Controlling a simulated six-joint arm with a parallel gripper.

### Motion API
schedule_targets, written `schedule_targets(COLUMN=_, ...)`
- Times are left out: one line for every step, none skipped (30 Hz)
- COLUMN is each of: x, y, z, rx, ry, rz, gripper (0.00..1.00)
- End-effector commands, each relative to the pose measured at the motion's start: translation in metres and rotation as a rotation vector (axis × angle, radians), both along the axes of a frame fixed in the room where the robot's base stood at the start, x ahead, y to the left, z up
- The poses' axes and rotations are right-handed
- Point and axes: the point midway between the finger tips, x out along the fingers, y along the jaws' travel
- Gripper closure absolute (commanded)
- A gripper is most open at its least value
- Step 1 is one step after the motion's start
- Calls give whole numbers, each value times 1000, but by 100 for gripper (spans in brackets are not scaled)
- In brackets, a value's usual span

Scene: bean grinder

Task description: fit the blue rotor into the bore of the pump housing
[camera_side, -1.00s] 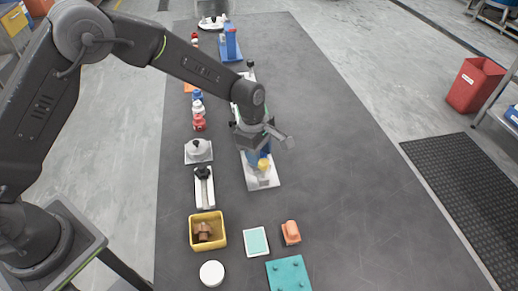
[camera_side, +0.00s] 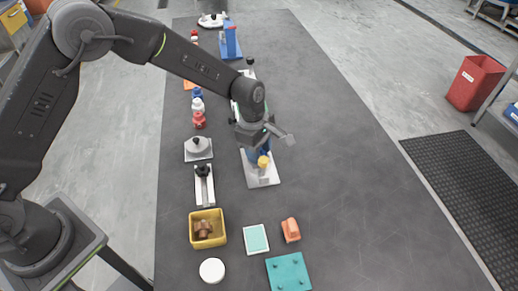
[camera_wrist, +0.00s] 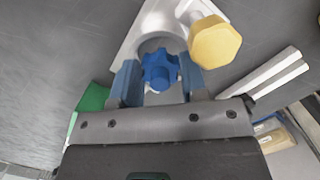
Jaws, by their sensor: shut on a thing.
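The blue rotor (camera_wrist: 160,70), a lobed star shape, sits between the two blue-grey fingers of my gripper (camera_wrist: 159,82) in the wrist view. My gripper is shut on it. The pale pump housing (camera_wrist: 152,22) lies behind the rotor, with its round bore around the rotor's outline. A yellow hexagonal knob (camera_wrist: 214,42) stands beside the bore. In the side view my gripper (camera_side: 262,143) is over the housing, whose white base plate (camera_side: 262,180) shows in front. How deep the rotor sits relative to the bore is hidden.
A yellow bin (camera_side: 207,215) with brown pieces, a teal plate (camera_side: 288,273), an orange block (camera_side: 291,230) and a white disc (camera_side: 212,271) lie in front. A grey domed part (camera_side: 198,149) and small bottles (camera_side: 198,104) stand to the left. The table's right side is clear.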

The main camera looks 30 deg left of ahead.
Motion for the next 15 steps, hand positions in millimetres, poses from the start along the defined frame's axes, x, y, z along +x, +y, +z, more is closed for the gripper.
schedule_targets(x=0, y=0, z=0, rx=0, ry=0, rz=0, gripper=83)
schedule_targets(x=0, y=0, z=0, rx=0, ry=0, rz=0, gripper=83)
schedule_targets(x=0, y=0, z=0, rx=0, ry=0, rz=0, gripper=83)
schedule_targets(x=0, y=0, z=0, rx=0, ry=0, rz=0, gripper=83)
schedule_targets(x=0, y=0, z=0, rx=0, ry=0, rz=0, gripper=83)
schedule_targets(x=0, y=0, z=0, rx=0, ry=0, rz=0, gripper=83)
schedule_targets(x=0, y=0, z=0, rx=0, ry=0, rz=0, gripper=83)
schedule_targets(x=0, y=0, z=0, rx=0, ry=0, rz=0, gripper=83)
schedule_targets(x=0, y=0, z=-1, rx=0, ry=0, rz=0, gripper=83)
schedule_targets(x=0, y=0, z=-1, rx=0, ry=0, rz=0, gripper=83)
schedule_targets(x=0, y=0, z=-2, rx=0, ry=0, rz=0, gripper=83)
schedule_targets(x=0, y=0, z=-2, rx=0, ry=0, rz=0, gripper=83)
schedule_targets(x=0, y=0, z=-2, rx=0, ry=0, rz=0, gripper=83)
schedule_targets(x=0, y=0, z=-3, rx=0, ry=0, rz=0, gripper=83)
schedule_targets(x=0, y=0, z=-3, rx=0, ry=0, rz=0, gripper=83)
